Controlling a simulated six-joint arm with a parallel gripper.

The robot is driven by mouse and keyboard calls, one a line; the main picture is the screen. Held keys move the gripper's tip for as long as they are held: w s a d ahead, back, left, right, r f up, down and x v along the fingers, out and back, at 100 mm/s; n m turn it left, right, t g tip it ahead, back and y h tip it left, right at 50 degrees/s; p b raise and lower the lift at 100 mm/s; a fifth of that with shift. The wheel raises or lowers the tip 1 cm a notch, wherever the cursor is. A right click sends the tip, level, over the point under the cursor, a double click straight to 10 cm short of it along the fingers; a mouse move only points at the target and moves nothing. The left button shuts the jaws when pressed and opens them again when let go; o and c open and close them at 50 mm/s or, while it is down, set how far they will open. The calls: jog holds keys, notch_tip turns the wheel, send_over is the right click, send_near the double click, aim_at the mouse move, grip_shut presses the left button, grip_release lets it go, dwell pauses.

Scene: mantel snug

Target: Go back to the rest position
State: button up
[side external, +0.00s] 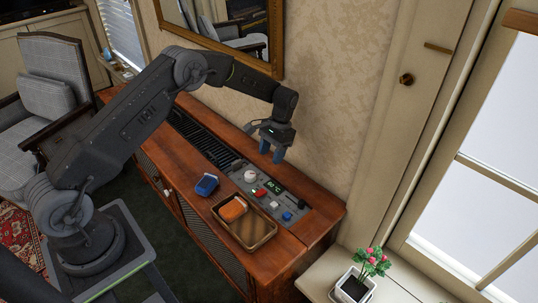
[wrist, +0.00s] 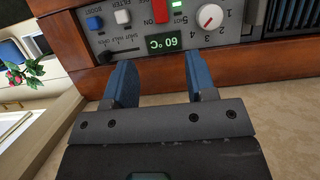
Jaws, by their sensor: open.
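My gripper (side external: 272,154) hangs open and empty over the back part of the wooden cabinet, near the wall and above the control panel (side external: 283,207). In the wrist view its two blue fingers (wrist: 160,80) are spread apart with nothing between them. The panel shows upside down there, beyond the fingertips, with a green display (wrist: 163,43) reading 60 °C, a red switch (wrist: 160,10) and a white dial (wrist: 209,17). The fingers appear apart from the panel's controls.
A brown tray (side external: 257,239) holding an orange item (side external: 233,209) sits on the cabinet (side external: 318,216), with a blue item (side external: 207,185) beside it. A mirror (side external: 268,62) hangs on the wall behind my arm. A potted plant (side external: 354,288) stands at the lower right.

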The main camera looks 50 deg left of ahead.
jog(key=s+d+r+t, duration=0.2)
jog(key=s+r, duration=0.3)
jog(key=r, duration=0.6)
jog(key=s+d+r+t, duration=0.2)
jog(key=s+r, duration=0.3)
jog(key=r, duration=0.7)
jog(key=s+d+r+t, duration=0.1)
jog(key=s+r+t, duration=0.1)
jog(key=s, duration=0.8)
jog(key=s+d+r+t, duration=0.2)
jog(key=s+t, duration=0.1)
jog(key=s, duration=0.8)
jog(key=shift+r, duration=0.2)
